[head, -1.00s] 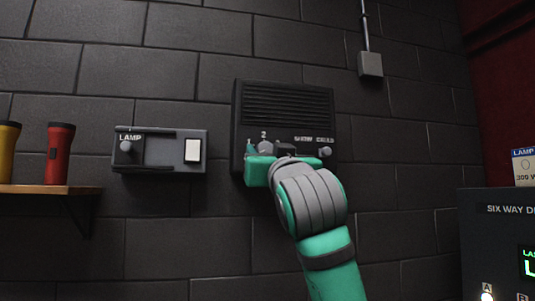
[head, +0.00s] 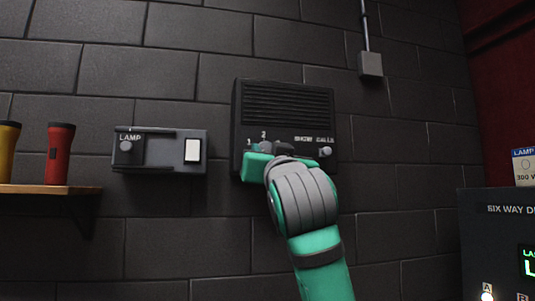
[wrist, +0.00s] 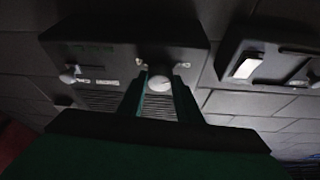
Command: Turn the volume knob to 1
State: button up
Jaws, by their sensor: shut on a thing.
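The black wall panel (head: 284,105) has a slatted grille on top and a row of controls below. The volume knob is at its lower left, near the marks 1 and 2, mostly hidden by my gripper in the head view. A second small knob (head: 325,152) is at the panel's lower right.
A grey lamp box (head: 160,150) with a knob and a white switch is on the wall to the left. A shelf (head: 40,189) holds a red torch (head: 59,153) and a yellow torch (head: 8,150). A dark console (head: 500,235) stands at the lower right.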

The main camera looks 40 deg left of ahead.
jog(key=m+h, duration=0.2)
jog(key=m, duration=0.2)
jog(key=m+t+h, duration=0.1)
jog(key=m+h, duration=0.1)
jog(key=m, duration=0.3)
jog(key=m+t+h, duration=0.1)
jog(key=m+h, duration=0.1)
jog(key=m, duration=0.3)
jog(key=shift+s+a+r, duration=0.25)
jog(key=shift+s+a, duration=0.1)
jog(key=shift+m, duration=0.4)
jog(key=o, duration=1)
jog(key=shift+o, duration=0.2)
jog(key=shift+s+d, duration=0.1)
jog(key=v, duration=1)
jog(key=shift+s, duration=0.35)
jog(key=shift+f, duration=0.15)
